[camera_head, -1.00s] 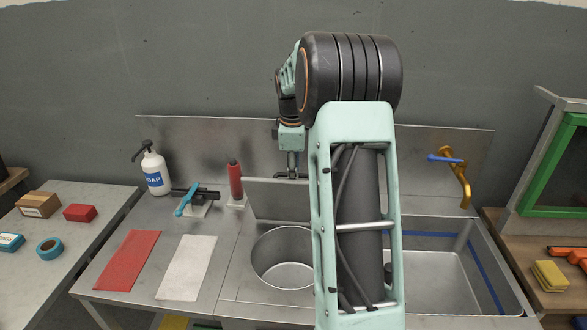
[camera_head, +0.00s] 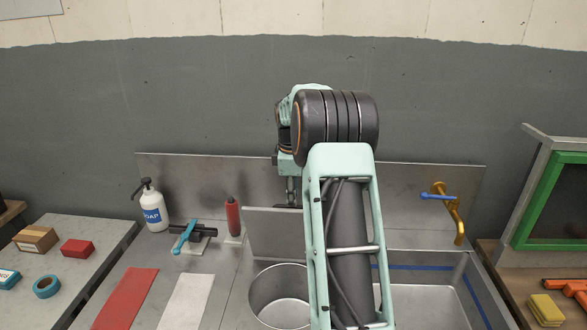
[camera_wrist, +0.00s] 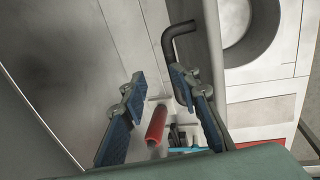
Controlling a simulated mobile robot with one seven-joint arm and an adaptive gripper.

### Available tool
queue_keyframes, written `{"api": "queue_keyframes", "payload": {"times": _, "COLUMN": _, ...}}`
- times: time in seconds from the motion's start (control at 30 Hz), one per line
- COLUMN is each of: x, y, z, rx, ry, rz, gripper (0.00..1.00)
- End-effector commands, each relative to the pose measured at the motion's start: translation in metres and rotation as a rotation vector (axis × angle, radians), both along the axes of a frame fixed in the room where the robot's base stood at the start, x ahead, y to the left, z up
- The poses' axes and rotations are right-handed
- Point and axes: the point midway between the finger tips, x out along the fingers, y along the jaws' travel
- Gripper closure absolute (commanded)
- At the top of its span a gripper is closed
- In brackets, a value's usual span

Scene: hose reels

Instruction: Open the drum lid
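The drum lid (camera_head: 272,232) is a flat steel plate standing upright behind the round drum opening (camera_head: 277,297) in the counter, which is uncovered. In the wrist view the lid (camera_wrist: 213,60) shows nearly edge-on, with a dark bent handle (camera_wrist: 168,42) on its face. My gripper (camera_wrist: 158,78) has its two blue-padded fingers apart. The handle's bar runs down close beside the right finger's inner side; I cannot tell whether they touch. In the head view my arm hides most of the gripper and part of the lid.
A soap bottle (camera_head: 153,207), a blue-handled tool (camera_head: 184,237) and a red cylinder (camera_head: 233,217) stand left of the lid. Red (camera_head: 126,298) and white (camera_head: 187,302) sheets lie in front. A sink (camera_head: 425,302) with a brass tap (camera_head: 451,217) is on the right. The backsplash is close behind.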

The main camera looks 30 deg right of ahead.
Motion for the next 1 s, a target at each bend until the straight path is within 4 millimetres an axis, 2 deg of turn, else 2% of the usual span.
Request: {"api": "queue_keyframes", "payload": {"times": 1.0, "x": 0.048, "y": -0.031, "z": 0.04, "rx": 0.001, "ry": -0.003, "rz": 0.0, "gripper": 0.73}}
